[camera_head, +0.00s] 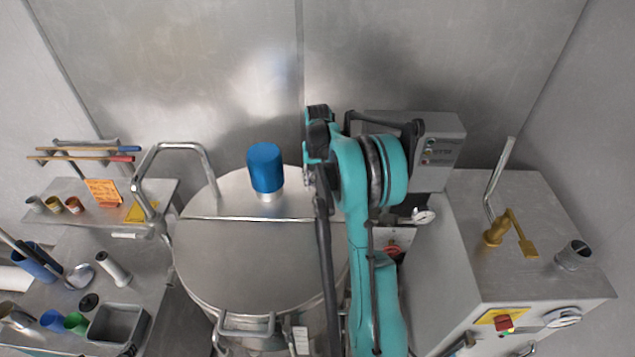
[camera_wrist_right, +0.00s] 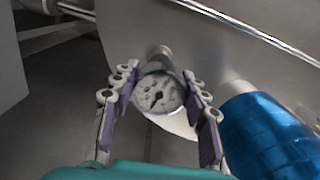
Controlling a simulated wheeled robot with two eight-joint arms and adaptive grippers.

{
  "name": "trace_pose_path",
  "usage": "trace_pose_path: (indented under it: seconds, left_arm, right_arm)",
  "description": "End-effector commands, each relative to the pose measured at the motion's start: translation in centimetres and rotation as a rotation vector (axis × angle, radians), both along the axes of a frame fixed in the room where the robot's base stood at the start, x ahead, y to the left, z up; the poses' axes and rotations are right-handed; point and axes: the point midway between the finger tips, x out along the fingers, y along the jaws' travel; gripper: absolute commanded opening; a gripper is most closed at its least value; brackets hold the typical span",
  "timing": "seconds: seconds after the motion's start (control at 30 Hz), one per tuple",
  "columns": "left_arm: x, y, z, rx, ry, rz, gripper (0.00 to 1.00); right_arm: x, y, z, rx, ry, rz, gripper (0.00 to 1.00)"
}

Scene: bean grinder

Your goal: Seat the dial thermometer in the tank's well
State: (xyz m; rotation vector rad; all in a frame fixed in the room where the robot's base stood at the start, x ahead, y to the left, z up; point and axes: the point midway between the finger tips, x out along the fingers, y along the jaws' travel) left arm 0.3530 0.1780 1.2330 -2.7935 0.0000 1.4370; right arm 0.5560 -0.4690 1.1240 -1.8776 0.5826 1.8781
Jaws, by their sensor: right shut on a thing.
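The dial thermometer (camera_wrist_right: 160,93) has a round white face with a dark pointer and faces the right wrist camera. My right gripper (camera_wrist_right: 160,76) is shut on it, one finger on each side. A short grey round part (camera_wrist_right: 160,55) shows just behind the dial; I cannot tell whether it is the thermometer's stem or the well. The large steel tank (camera_head: 265,255) stands at the middle of the head view. In that view my teal right arm crosses the tank's right side, and I cannot make out the right gripper or the held thermometer. My left gripper is not in view.
A blue cylinder (camera_head: 265,167) stands on the tank lid; a blue cylinder (camera_wrist_right: 268,135) is close right of my right fingers. A grey machine (camera_head: 530,235) with a brass lever stands right, a small gauge (camera_head: 423,216) at its left. A cluttered bench (camera_head: 145,270) is left.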

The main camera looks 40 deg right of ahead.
Motion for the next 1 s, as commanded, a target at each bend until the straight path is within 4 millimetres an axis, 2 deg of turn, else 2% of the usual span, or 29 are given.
trace_pose_path:
  seconds: [0.03,0.1,0.4,0.53,1.0]
  left_arm:
    - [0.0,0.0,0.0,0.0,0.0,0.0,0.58]
    - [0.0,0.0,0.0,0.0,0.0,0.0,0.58]
    - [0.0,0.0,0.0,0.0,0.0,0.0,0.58]
    - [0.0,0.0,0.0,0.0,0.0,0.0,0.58]
    - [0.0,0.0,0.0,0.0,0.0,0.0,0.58]
  right_arm:
    - [0.0,0.0,0.0,0.0,0.0,0.0,0.49]
    - [0.0,0.0,0.0,0.0,0.0,0.0,0.68]
    - [0.0,0.0,0.0,0.0,0.0,0.0,0.68]
    - [0.0,0.0,0.9,0.0,0.0,0.0,0.68]
    - [0.0,0.0,10.1,0.0,0.0,0.0,0.68]
